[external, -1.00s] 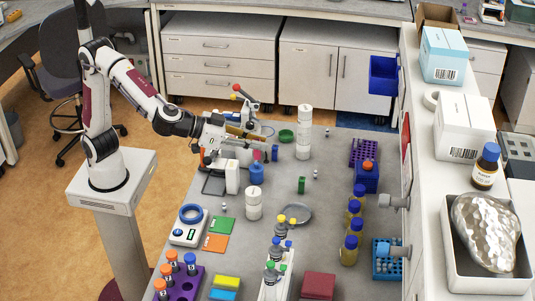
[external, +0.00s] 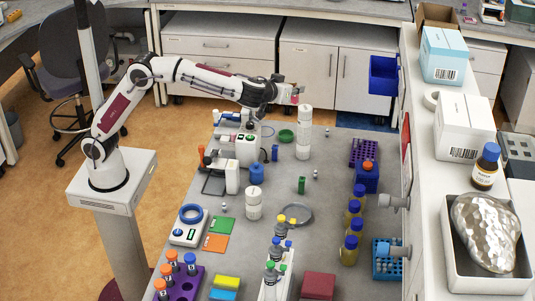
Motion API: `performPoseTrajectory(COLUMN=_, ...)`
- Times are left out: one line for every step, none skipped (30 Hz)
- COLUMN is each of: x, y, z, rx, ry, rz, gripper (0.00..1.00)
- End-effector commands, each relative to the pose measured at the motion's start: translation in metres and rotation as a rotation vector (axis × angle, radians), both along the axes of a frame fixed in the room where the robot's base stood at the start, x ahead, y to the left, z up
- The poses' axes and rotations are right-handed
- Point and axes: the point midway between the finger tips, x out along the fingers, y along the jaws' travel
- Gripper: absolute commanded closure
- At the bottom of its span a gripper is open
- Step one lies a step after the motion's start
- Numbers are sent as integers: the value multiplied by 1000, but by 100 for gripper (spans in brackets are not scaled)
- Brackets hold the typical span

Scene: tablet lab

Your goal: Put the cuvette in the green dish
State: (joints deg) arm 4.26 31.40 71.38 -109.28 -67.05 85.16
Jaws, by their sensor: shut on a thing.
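My gripper (external: 292,91) is raised high at the back of the bench. It is shut on a small pinkish-red piece, the cuvette (external: 295,98), which is partly hidden by the fingers. In the picture the cuvette shows above and slightly right of the green dish (external: 286,135), and clearly apart from it. The green dish is a small round dish on the bench's back part, and no object can be made out in it.
A tall white container stack (external: 304,140) stands just right of the dish, close to the gripper in the picture. A white instrument (external: 245,148) stands left of the dish.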

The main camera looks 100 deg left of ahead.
Motion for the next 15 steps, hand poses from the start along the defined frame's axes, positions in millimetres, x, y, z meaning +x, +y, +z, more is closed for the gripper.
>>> performPoseTrajectory(x=-2, y=19, z=-4, rx=-1, ry=0, rz=47, gripper=100)
performPoseTrajectory(x=-4, y=30, z=-5, rx=0, ry=1, rz=73, gripper=100)
performPoseTrajectory(x=-6, y=43, z=-8, rx=-1, ry=0, rz=106, gripper=100)
performPoseTrajectory(x=-9, y=53, z=-9, rx=-1, ry=1, rz=132, gripper=100)
performPoseTrajectory(x=-11, y=62, z=-11, rx=0, ry=0, rz=157, gripper=100)
performPoseTrajectory(x=-14, y=73, z=-13, rx=0, ry=0, rz=186, gripper=100)
performPoseTrajectory(x=-17, y=81, z=-15, rx=0, ry=0, rz=208, gripper=100)
performPoseTrajectory(x=-19, y=88, z=-16, rx=0, ry=0, rz=225, gripper=100)
performPoseTrajectory(x=-22, y=97, z=-18, rx=0, ry=1, rz=250, gripper=100)
performPoseTrajectory(x=-24, y=102, z=-19, rx=0, ry=1, rz=264, gripper=100)
performPoseTrajectory(x=-26, y=108, z=-20, rx=0, ry=1, rz=279, gripper=100)
performPoseTrajectory(x=-28, y=115, z=-22, rx=0, ry=0, rz=297, gripper=100)
performPoseTrajectory(x=-30, y=119, z=-23, rx=0, ry=0, rz=308, gripper=100)
performPoseTrajectory(x=-32, y=123, z=-25, rx=0, ry=0, rz=321, gripper=100)
performPoseTrajectory(x=-35, y=129, z=-26, rx=0, ry=0, rz=339, gripper=100)
